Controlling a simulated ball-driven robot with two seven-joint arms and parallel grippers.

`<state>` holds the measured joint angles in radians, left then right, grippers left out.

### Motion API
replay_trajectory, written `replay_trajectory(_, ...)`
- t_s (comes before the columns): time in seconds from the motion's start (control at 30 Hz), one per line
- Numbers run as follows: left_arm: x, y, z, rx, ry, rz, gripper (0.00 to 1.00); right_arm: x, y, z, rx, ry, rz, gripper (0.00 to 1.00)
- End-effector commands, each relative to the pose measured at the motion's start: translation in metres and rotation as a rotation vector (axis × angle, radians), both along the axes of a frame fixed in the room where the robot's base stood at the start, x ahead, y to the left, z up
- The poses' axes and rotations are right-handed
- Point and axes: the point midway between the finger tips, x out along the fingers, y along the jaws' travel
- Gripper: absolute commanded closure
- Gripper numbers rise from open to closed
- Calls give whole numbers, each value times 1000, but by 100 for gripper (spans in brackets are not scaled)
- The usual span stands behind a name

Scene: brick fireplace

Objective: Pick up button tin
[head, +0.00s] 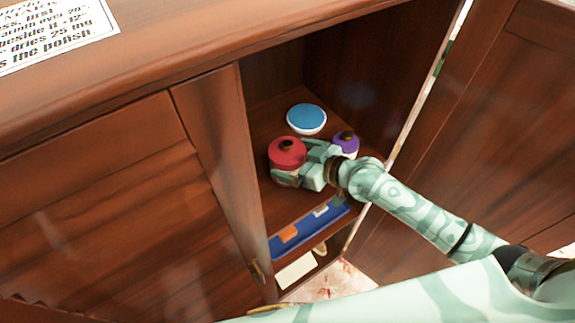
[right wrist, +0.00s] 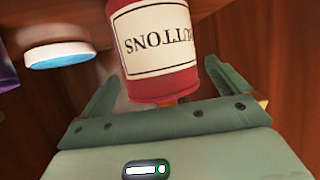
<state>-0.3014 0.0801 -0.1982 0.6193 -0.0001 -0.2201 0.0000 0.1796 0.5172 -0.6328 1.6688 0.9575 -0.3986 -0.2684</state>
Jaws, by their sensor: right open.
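In the right wrist view the tin (right wrist: 155,50) appears upside down, with a cream label reading "BUTTONS". My right gripper (head: 302,168) is at the tin's near right side in the head view. In the right wrist view its open fingers stand on either side of the tin, with slight gaps visible. The gripper hides part of the tin's body in the head view. My left gripper is not in view.
A blue-topped white round container (head: 306,118) stands behind the tin. A purple-lidded container (head: 346,144) stands to the right, close to my gripper. A blue tray (head: 310,229) lies on the shelf below. The cabinet's side walls and the open door (head: 485,130) bound the space.

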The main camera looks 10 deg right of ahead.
Motion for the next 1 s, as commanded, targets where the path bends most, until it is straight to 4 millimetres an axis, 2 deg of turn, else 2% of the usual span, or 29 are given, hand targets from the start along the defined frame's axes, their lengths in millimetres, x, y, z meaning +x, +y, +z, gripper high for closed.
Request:
replay_trajectory(0.17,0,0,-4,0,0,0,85,17,15,-10,2,0,1,0)
replay_trajectory(0.4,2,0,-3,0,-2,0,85,19,17,-11,0,1,1,0)
replay_trajectory(0.43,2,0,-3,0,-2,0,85,19,17,-11,0,1,1,3)
replay_trajectory(0.6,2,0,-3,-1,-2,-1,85,19,16,-11,0,1,1,50)
replay_trajectory(0.63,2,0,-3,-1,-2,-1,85,19,16,-11,0,1,1,54)
replay_trajectory(1.0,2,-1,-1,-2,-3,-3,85,19,16,-4,1,-2,0,54)
